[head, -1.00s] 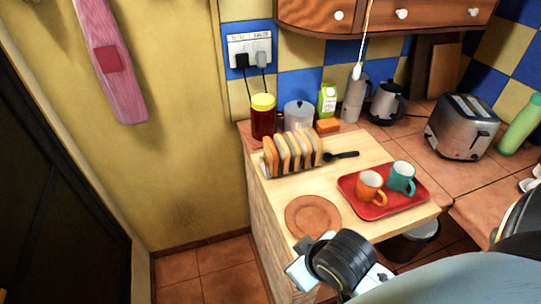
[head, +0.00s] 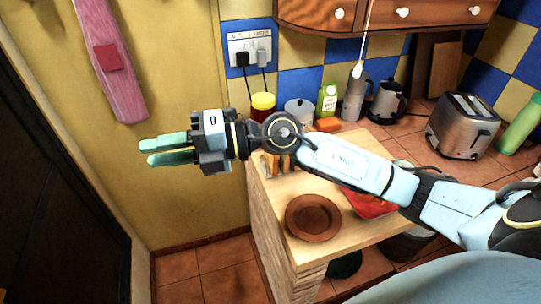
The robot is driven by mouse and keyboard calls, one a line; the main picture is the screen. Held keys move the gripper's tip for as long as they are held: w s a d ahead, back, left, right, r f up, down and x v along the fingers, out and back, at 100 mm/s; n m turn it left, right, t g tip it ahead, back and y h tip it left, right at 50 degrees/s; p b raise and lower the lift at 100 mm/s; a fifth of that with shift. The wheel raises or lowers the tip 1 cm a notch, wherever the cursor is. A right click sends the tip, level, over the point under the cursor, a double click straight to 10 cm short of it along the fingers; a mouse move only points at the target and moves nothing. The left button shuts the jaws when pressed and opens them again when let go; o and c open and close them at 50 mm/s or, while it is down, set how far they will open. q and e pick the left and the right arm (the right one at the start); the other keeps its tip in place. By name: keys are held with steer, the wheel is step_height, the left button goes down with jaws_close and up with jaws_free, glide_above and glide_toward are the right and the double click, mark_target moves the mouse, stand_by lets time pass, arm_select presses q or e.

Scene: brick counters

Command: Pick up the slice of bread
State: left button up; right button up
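The slices of bread (head: 271,166) stand in a rack on the light wooden counter top. My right arm crosses in front of them, so only a small part near the rack's left end shows. My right gripper (head: 150,152) is left of the counter, in front of the yellow wall. It points left, away from the bread. Its two pale green fingers are a little apart, with nothing between them. My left gripper is not in view.
A round brown plate (head: 313,232) lies at the counter's front left. A red tray (head: 368,206) is partly hidden behind my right arm. A jar (head: 263,102), a metal canister (head: 298,110), a green carton (head: 327,99) and a toaster (head: 462,127) stand behind.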

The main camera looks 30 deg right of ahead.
steer(key=w+d+f+n+g+h, duration=0.1)
steer(key=w+d+f+h, duration=0.1)
steer(key=d+f+h, duration=0.3)
steer(key=w+d+f+n+h, duration=0.1)
steer(key=w+d+f+h, duration=0.2)
steer(key=d+h, duration=0.25)
steer(key=w+d+r+m+h, duration=0.15)
steer(key=d+h, duration=0.25)
steer(key=d, duration=0.5)
steer(key=w+d+m+h, duration=0.1)
steer(key=d+m+h, duration=0.15)
steer(key=d, duration=0.55)
steer(key=shift+n+g+h, duration=0.3)
steer(key=shift+n, duration=0.2)
steer(key=x, duration=0.6)
steer(key=shift+w+d+f, duration=0.1)
steer(key=shift+d+f, duration=0.15)
steer(key=shift+f, duration=0.15)
steer(key=shift+a+p+x, duration=0.2)
steer(key=shift+p+x, duration=0.3)
steer(key=shift+x, duration=2.45)
steer(key=shift+f, duration=0.1)
steer(key=shift+c, duration=0.3)
jaws_close()
